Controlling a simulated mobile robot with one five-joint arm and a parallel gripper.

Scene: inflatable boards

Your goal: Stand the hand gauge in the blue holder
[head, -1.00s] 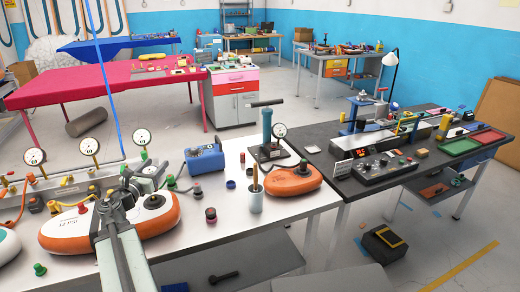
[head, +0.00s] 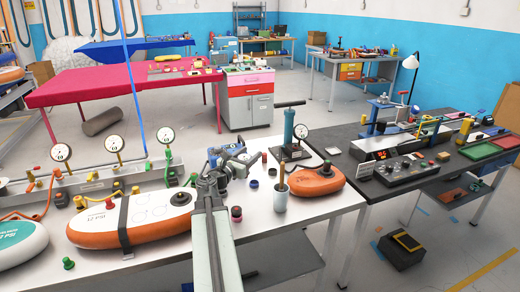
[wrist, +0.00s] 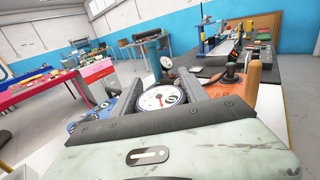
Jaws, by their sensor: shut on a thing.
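The hand gauge (wrist: 158,98), a round white dial with a red mark and a needle, sits between the jaws in the wrist view. My gripper (wrist: 155,92) is shut on it. In the head view my gripper (head: 232,160) is above the white table, in front of the blue holder (head: 227,148), and hides much of it. The gauge is hard to make out there. In the wrist view a blue part of the holder (wrist: 90,117) shows beyond the left jaw. The gauge looks apart from the holder, but the gap cannot be judged.
The strapped orange-and-white board (head: 175,222) lies left of my arm. Small dark red-topped cylinders (head: 237,214) stand close by my arm.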

